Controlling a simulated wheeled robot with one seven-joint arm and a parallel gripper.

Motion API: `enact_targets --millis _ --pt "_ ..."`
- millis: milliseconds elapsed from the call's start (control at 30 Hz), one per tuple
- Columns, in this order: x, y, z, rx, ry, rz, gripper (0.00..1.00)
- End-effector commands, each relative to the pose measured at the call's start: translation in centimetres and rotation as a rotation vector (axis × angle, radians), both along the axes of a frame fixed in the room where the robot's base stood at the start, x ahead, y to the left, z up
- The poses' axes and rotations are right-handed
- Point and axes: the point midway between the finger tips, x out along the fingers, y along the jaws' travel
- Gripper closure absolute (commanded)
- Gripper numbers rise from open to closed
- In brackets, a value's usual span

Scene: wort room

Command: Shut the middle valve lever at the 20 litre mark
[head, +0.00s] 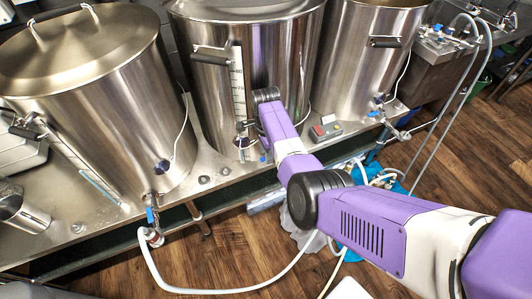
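The middle kettle (282,45) is a tall steel pot with a graduated sight gauge (238,83) on its front. The liquid level and the 20 litre mark are too small to read. A small blue lever (263,157) shows low at the front of the middle kettle, beside the valve fittings (243,142). Its exact angle is hard to tell. My arm reaches in from the lower right, and its black wrist (266,96) is close in front of the kettle. My gripper is around the valve area, mostly hidden by the wrist and fittings. Its fingers cannot be made out clearly.
The left kettle (95,85) has a blue valve lever (150,215) and a white hose (165,278). The right kettle (355,60) stands behind my arm. A small box with a red button (319,130) sits on the steel bench (215,180). Hoses and a blue item lie below.

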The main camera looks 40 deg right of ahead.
Motion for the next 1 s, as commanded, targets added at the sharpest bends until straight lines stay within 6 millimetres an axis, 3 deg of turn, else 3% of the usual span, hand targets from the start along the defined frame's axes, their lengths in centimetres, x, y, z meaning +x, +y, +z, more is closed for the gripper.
enact_targets --millis 300,500,1000 --pt "0.1 0.0 4.9 -0.001 -0.004 -0.001 0.62" --pt "0.1 0.0 7.0 -0.001 -0.003 0.0 0.62" --pt "0.0 0.0 7.5 0.0 -0.001 0.0 0.62"
